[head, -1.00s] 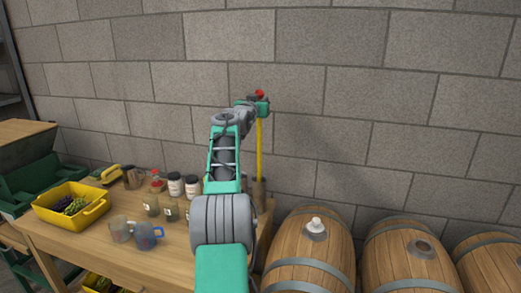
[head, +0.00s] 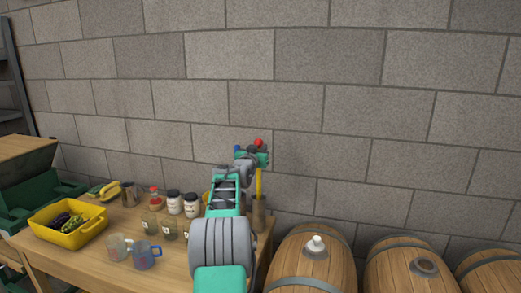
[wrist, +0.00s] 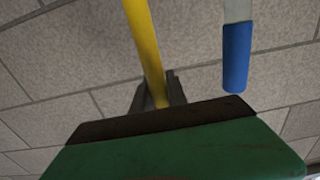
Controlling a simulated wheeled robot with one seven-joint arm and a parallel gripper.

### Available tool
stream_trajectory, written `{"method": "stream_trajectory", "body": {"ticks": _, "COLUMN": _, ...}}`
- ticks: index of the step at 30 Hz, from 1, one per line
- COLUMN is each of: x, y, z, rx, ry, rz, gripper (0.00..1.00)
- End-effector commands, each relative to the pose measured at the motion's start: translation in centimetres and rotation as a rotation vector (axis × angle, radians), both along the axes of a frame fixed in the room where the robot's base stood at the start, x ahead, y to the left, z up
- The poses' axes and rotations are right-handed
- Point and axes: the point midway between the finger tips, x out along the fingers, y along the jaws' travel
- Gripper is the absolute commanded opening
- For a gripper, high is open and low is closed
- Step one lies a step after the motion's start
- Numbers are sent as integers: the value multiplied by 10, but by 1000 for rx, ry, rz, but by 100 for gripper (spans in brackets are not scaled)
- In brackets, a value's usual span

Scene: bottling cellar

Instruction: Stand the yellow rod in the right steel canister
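The yellow rod (head: 259,183) is upright below my gripper (head: 258,161). My gripper is shut on it; the wrist view shows the rod (wrist: 147,45) between the dark fingers (wrist: 159,95). A red piece (head: 258,142) shows just above my gripper. The rod's lower part passes out of sight at the mouth of a brownish-grey canister (head: 259,214) and appears to be inside it; how deep is hidden. The canister stands at the table's right end. No second canister is visible; my arm covers the area to its left.
A blue-handled thing (wrist: 237,58) is close beside my gripper, apart from the rod. Jars (head: 174,203), cups (head: 146,255) and a yellow crate (head: 86,233) occupy the wooden table (head: 95,268). Barrels (head: 312,265) stand to the right. A block wall (head: 400,110) is behind.

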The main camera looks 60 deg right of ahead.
Motion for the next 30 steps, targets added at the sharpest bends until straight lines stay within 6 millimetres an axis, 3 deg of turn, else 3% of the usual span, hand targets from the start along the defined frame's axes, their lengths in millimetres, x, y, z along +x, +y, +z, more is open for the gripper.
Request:
{"method": "stream_trajectory", "body": {"ticks": 8, "x": 0, "y": 0, "z": 0, "rx": 0, "ry": 0, "rz": 0, "gripper": 40}}
{"method": "stream_trajectory", "body": {"ticks": 18, "x": 0, "y": 2, "z": 4, "rx": 0, "ry": 0, "rz": 1, "gripper": 40}}
{"method": "stream_trajectory", "body": {"ticks": 23, "x": -3, "y": 28, "z": 2, "rx": -2, "ry": 0, "rz": 2, "gripper": 40}}
{"method": "stream_trajectory", "body": {"ticks": 30, "x": -13, "y": 84, "z": 2, "rx": -2, "ry": -1, "rz": 3, "gripper": 40}}
